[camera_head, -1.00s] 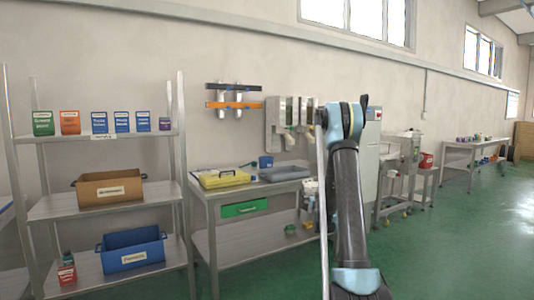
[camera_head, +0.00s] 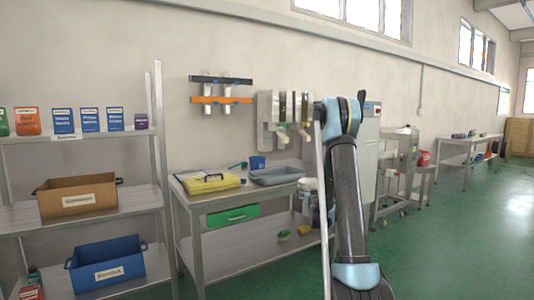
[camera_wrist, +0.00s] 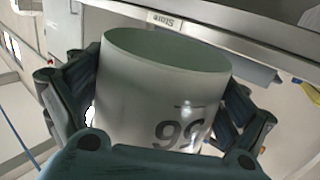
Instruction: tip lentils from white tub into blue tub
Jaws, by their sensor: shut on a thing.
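My gripper (camera_wrist: 160,88) is shut on the white tub (camera_wrist: 150,100) in the wrist view, with dark fingers against both sides. The tub is a plain cylinder marked with dark digits, tilted in the picture. Its open mouth shows a pale inner wall; no lentils can be seen from this angle. In the head view my arm hides most of the gripper and tub. A small blue tub (camera_head: 257,163) stands at the back of the workbench, left of my arm. Its inside cannot be seen.
The workbench (camera_head: 205,198) holds a yellow case (camera_head: 211,183), a grey tray (camera_head: 277,176) and a blue scoop-like tool (camera_head: 238,165). A shelf at left holds a brown bin (camera_head: 77,197) and a large blue bin (camera_head: 105,264). Green floor is clear at right.

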